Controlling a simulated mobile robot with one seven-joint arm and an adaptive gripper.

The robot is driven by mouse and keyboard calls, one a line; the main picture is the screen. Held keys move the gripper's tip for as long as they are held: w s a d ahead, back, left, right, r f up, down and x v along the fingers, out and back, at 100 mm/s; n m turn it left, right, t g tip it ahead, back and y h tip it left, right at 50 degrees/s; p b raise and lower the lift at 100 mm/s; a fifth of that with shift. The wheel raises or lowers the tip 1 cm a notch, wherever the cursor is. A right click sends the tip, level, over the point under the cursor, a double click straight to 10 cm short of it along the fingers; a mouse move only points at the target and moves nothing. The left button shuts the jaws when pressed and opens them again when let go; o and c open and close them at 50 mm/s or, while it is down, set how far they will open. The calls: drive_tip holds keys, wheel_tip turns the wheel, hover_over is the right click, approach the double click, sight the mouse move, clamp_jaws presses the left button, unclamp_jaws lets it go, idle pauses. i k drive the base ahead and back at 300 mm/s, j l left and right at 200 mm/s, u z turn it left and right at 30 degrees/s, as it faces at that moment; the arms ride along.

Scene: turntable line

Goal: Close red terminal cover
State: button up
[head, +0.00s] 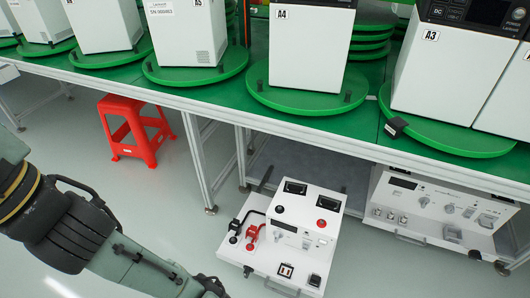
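The red terminal cover (252,233) is a small red piece at the left front of a white instrument (300,212) in the lower middle of the head view. A black terminal piece (235,227) sits just left of it. The red piece is too small to tell whether it is open or shut. My arm comes in from the left edge and runs down to the bottom edge, left of the instrument. The arm's far end is cut off by the bottom edge, so my gripper does not show.
The instrument sits low beside a green-topped bench (205,94) with green turntables (300,99) bearing white units. A similar white instrument (440,205) stands under the bench at right. A red stool (133,127) stands at left.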

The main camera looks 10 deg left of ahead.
sight(253, 232)
drive_tip(key=i+j+z, duration=0.1)
drive_tip(key=i, duration=0.35)
drive_tip(key=i+j, duration=0.25)
drive_tip(key=i, duration=0.2)
drive_tip(key=z, duration=0.05)
